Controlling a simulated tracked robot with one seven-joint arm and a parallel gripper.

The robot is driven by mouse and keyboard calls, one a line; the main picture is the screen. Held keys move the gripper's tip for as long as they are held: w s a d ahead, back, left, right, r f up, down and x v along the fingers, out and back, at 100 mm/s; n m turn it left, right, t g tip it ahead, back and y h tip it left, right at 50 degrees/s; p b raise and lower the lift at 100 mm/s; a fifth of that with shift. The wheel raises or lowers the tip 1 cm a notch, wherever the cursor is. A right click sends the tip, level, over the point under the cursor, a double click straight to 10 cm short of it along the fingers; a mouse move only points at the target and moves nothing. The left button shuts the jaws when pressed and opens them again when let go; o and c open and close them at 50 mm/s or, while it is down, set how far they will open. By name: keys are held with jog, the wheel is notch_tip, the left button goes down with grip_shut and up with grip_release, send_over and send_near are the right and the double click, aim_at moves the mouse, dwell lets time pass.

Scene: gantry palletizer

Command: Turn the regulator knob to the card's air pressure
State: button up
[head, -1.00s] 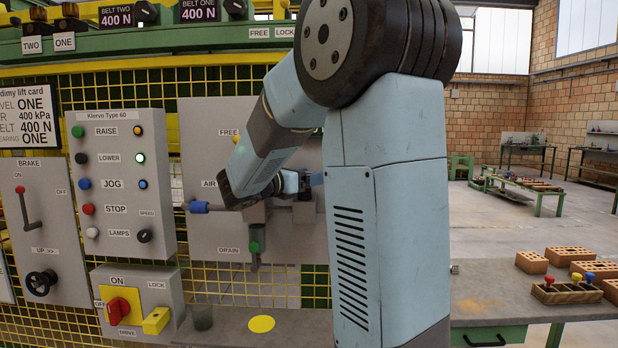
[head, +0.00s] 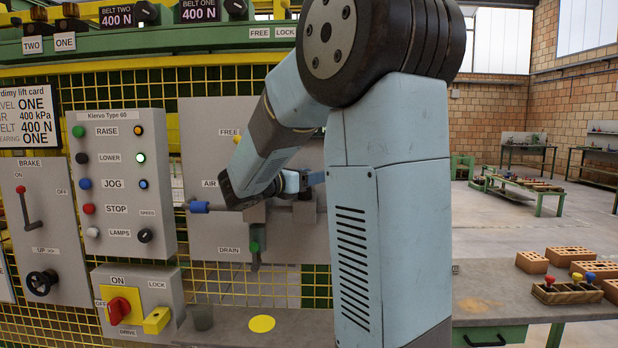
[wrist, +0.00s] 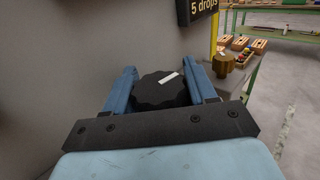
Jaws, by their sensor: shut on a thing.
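The regulator knob (wrist: 160,92) is black and scalloped, with a white pointer mark towards the upper right in the wrist view. My gripper (wrist: 163,85) is shut on it, one blue finger on each side. In the head view my arm covers the knob and most of the gripper; a bit of the gripper (head: 312,178) shows at the grey air panel (head: 215,135). The lift card (head: 28,117) at the left reads 400 kPa for air. No pressure gauge reading is visible.
The panel carries a blue AIR handle (head: 198,207) and a green DRAIN knob (head: 254,247). A "5 drops" sign (wrist: 202,8) hangs near the gripper in the wrist view. A bench (head: 480,290) with bricks (head: 570,256) lies to the right.

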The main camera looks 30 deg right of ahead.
jog(key=shift+t, duration=0.3)
jog(key=n+t, duration=0.1)
jog(key=n+t+y, duration=0.1)
jog(key=t, duration=0.1)
jog(key=shift+w+a+n, duration=0.1)
jog(key=shift+w+n, duration=0.1)
jog(key=shift+n, duration=0.1)
jog(key=shift+w+a+r+n+t+y, duration=0.1)
jog(key=shift+w+n+t+y, duration=0.05)
jog(key=shift+n+t+y, duration=0.75)
jog(key=shift+w+a+n+t+y, duration=0.1)
jog(key=shift+n+t+y, duration=0.45)
jog(key=shift+t, duration=0.65)
jog(key=o, duration=0.9)
jog(key=shift+o, duration=0.2)
jog(key=v, duration=1.3)
jog(key=shift+s+a, duration=0.25)
